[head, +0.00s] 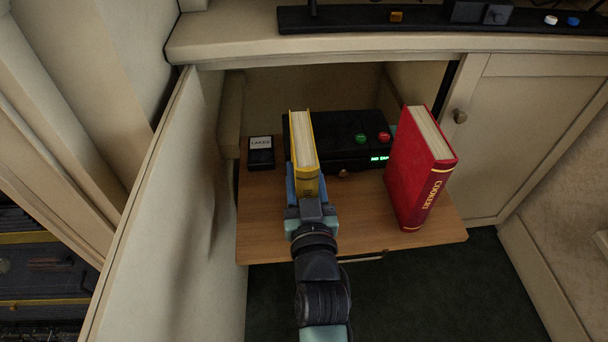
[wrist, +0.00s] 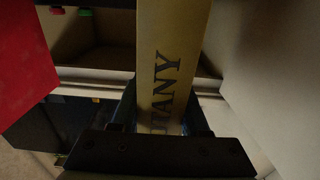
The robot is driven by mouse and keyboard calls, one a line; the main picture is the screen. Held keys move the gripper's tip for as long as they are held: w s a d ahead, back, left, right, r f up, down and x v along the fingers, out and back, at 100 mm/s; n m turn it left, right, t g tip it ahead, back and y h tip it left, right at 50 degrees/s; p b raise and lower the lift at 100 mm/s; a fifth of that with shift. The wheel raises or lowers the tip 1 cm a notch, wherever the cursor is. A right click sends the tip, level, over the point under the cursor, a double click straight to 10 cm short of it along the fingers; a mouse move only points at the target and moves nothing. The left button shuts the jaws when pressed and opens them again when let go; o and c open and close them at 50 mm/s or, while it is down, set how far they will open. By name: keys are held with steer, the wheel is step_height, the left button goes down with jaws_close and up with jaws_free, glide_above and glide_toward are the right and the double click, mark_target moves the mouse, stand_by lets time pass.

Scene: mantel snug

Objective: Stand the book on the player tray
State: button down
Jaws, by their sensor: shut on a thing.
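My gripper (head: 306,194) is shut on a yellow book (head: 304,150), held upright with its pale page edges on top. In the wrist view the yellow spine (wrist: 172,75) fills the middle between my fingers, with dark letters ending in "TANY". The wooden player tray (head: 265,225) sticks out of the open cabinet below the book. I cannot tell whether the book's bottom touches the tray; my gripper hides it. A red book (head: 412,180) lettered "COOKERY" stands on the tray to the right, apart from the yellow one.
A black player (head: 350,152) with a green and a red button sits at the tray's back, behind the yellow book. A small dark box (head: 261,158) with a white label stands at the back left. An open cabinet door (head: 160,200) flanks the left. Bare tray shows between the books.

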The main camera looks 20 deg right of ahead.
steer(key=shift+r, duration=0.25)
steer(key=shift+f, duration=0.15)
steer(key=shift+c, duration=2)
jaws_free()
steer(key=shift+f, duration=0.2)
steer(key=v, duration=1.2)
steer(key=shift+r, duration=0.2)
